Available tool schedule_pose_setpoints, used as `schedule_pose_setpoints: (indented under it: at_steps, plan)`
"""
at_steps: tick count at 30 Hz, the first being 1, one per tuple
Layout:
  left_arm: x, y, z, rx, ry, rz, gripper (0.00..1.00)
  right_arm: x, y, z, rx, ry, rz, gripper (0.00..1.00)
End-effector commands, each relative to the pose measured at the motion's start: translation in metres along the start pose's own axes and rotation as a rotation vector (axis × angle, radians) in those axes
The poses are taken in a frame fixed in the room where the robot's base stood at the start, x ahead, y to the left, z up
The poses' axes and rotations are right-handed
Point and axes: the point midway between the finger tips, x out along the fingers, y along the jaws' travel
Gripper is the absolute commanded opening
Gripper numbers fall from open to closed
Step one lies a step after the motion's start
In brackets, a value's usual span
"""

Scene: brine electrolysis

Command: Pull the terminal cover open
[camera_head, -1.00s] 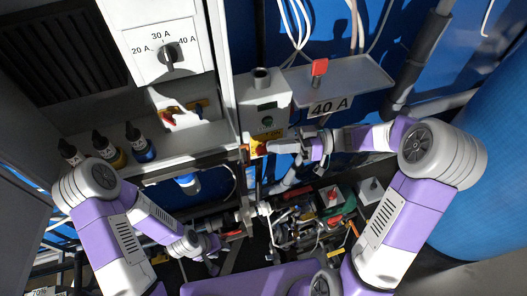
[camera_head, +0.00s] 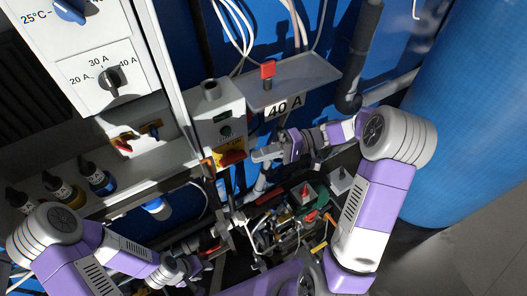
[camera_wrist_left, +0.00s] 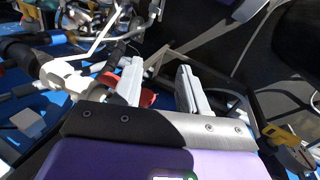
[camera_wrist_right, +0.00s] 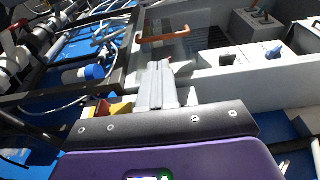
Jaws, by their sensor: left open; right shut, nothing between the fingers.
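A clear panel with an orange bar handle (camera_wrist_right: 163,36) stands ahead of my right fingertips in the right wrist view; it looks like the terminal cover. Its orange handle also shows in the head view (camera_head: 207,165), left of the yellow-and-red switch (camera_head: 232,158). I cannot tell how far the cover is open. My right gripper (camera_head: 258,155) is shut and empty, just right of that switch; its closed fingers also show in the right wrist view (camera_wrist_right: 158,72), apart from the handle. My left gripper (camera_wrist_left: 158,75) is open and empty, low at the left in the head view (camera_head: 207,264).
A grey switch box (camera_head: 218,115) sits above the yellow-and-red switch. A shelf with a red-topped post (camera_head: 268,72) and a 40 A label is right of it. Dropper bottles (camera_head: 96,178) stand on the left ledge. Cluttered cables and tools (camera_head: 280,225) lie below.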

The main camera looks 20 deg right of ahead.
Motion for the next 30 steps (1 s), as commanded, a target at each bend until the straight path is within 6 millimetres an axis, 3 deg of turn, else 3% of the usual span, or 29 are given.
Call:
schedule_pose_setpoints:
  at_steps: [6, 13, 19, 30]
  plan:
    - [-0.004, 0.001, 0.0, 0.0, 0.0, 0.0, 0.43, 0.049, -0.001, 0.001, 0.0, -0.005, -0.002, 0.0]
    - [-0.006, 0.002, 0.0, 0.0, 0.0, 0.0, 0.43, 0.087, -0.001, 0.001, -0.001, -0.004, -0.001, 0.0]
    - [-0.006, 0.002, 0.0, 0.0, 0.0, 0.0, 0.43, 0.1, 0.0, 0.001, -0.002, -0.001, 0.0, 0.0]
    - [-0.006, 0.002, 0.0, 0.0, 0.0, 0.0, 0.43, 0.102, 0.0, 0.0, -0.002, 0.0, -0.001, 0.0]
